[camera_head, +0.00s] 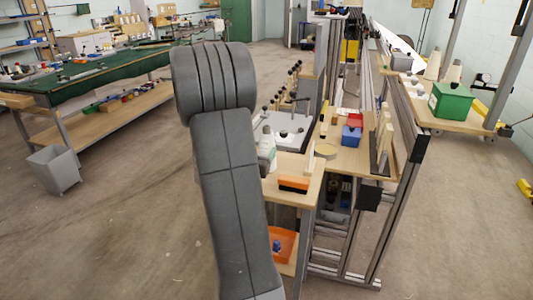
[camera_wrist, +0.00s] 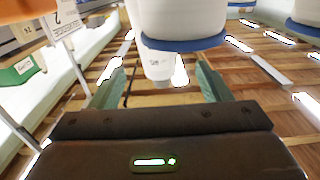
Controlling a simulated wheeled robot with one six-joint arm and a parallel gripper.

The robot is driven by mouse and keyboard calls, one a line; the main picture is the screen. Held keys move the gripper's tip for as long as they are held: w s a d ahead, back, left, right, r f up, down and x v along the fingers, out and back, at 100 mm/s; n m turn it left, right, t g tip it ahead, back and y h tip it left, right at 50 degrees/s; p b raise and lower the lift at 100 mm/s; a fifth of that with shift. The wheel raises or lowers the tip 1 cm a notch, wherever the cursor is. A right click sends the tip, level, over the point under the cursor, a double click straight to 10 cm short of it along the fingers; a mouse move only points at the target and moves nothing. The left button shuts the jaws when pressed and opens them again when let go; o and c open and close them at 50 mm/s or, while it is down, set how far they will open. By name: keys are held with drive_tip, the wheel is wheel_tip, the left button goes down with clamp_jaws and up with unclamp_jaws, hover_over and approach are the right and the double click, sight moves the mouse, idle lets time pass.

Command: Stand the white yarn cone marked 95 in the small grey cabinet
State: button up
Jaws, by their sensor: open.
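In the wrist view my gripper (camera_wrist: 158,90) is open, with one pale green finger on each side. A white rounded thing with a blue rim (camera_wrist: 180,22) hangs into the top of the picture, with a smaller white piece (camera_wrist: 158,66) below it, seen between the fingers. I cannot tell whether the fingers touch it. No 95 mark is readable. Another white, blue-rimmed thing (camera_wrist: 305,12) is at the upper right. In the head view white cones (camera_head: 433,66) stand on the right-hand bench. My gripper is hidden there behind my arm. I cannot make out the small grey cabinet with certainty.
A green box (camera_head: 450,103) stands on the right bench. A wooden bench (camera_head: 345,160) with a blue box (camera_head: 351,136) and an orange-black block (camera_head: 293,184) is at the centre. A grey bin (camera_head: 55,172) stands on the floor at left. The left-hand floor is mostly clear.

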sight(264, 141)
drive_tip(key=shift+r+p+x, duration=0.1)
drive_tip(key=shift+r+x, duration=0.05)
drive_tip(key=shift+x, duration=0.85)
drive_tip(key=shift+r+p+x, duration=0.15)
drive_tip(key=shift+x, duration=0.85)
drive_tip(key=shift+r+p+x, duration=0.1)
drive_tip(key=shift+r+x, duration=0.1)
drive_tip(key=shift+x, duration=0.8)
drive_tip(key=shift+d, duration=0.1)
clamp_jaws()
